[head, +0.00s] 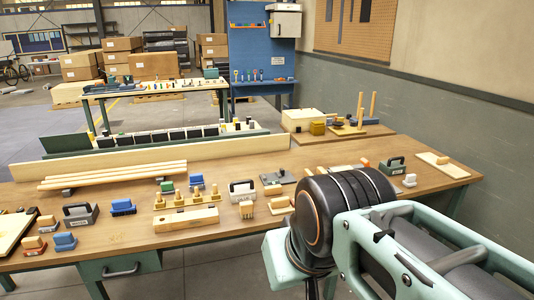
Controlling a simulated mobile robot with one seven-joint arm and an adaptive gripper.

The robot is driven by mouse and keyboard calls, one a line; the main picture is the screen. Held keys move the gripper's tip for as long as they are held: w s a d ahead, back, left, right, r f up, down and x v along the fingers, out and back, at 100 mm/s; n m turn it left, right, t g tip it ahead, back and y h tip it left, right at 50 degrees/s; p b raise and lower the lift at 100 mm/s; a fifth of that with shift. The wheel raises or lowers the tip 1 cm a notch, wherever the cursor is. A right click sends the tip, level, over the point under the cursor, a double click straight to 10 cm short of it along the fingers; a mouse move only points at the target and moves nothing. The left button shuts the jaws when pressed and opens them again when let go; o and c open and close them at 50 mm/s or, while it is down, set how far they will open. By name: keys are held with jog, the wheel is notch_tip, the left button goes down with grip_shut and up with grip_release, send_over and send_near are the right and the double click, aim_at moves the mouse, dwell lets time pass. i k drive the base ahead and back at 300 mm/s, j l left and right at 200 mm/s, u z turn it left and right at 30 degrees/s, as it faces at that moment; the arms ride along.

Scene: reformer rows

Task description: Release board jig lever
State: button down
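I cannot pick out the board jig or its lever with certainty. A small grey plate with a dark raised fitting (279,177) lies on the workbench (225,220), left of my arm; it is too small to tell whether it is a lever. A pale board with a small block on it (441,164) lies at the right end of the bench. My arm fills the lower right and hides part of the bench. My gripper does not show in the head view.
Brushes, a slotted wooden block (187,220), a row of brass-coloured pegs (186,198) and a green-handled box (395,166) crowd the bench. Pale strips (112,176) lie at the left. A long upright board (150,157) runs along the back. A drawer handle (121,270) juts from the front.

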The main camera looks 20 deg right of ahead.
aim_at(365, 162)
jog(key=i+l, duration=0.4)
jog(key=l, duration=0.2)
jog(key=i+l, duration=0.85)
jog(key=l, duration=0.3)
jog(key=i+l, duration=0.45)
jog(key=l, duration=0.15)
jog(key=i+l, duration=0.4)
jog(key=l, duration=0.2)
jog(key=z, duration=0.05)
